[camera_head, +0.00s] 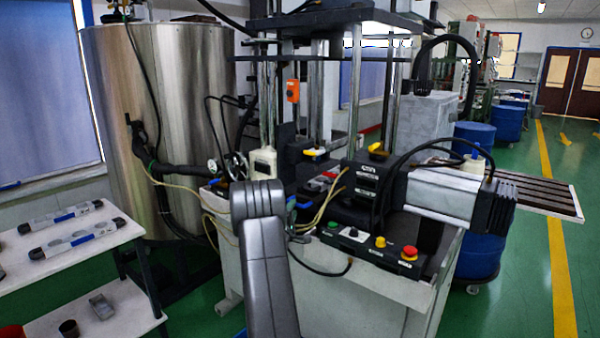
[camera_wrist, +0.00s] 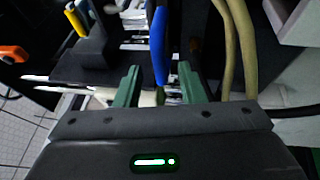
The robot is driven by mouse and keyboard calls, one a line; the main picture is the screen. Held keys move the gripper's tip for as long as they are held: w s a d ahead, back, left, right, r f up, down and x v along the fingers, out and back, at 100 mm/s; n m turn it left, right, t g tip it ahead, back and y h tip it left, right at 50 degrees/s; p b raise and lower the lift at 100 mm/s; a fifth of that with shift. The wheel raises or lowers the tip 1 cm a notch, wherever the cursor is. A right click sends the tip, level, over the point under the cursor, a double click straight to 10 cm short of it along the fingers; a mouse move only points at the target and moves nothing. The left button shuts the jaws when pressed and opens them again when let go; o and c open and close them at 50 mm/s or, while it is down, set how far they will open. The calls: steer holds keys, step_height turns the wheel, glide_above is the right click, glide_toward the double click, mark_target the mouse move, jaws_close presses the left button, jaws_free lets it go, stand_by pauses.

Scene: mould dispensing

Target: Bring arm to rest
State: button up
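My gripper (camera_wrist: 160,76) shows in the wrist view as two green fingers standing apart, with a clear gap between them. A blue hose or handle (camera_wrist: 158,40) runs down into the view of that gap, and a small pale thing shows low between the fingers. I see no firm grip on either. In the head view my grey arm rises in front of the machine (camera_head: 400,245), and my gripper is hidden behind it.
Yellow tubes (camera_wrist: 235,50) hang close to the right of my gripper. A steel tank (camera_head: 165,110) stands at the left. A white shelf (camera_head: 75,262) carries metal parts. A control box with buttons (camera_head: 370,250) is at the machine's front.

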steer(key=x, duration=0.6)
steer(key=shift+w+p, duration=0.15)
steer(key=shift+p, duration=0.2)
steer(key=shift+f, duration=0.1)
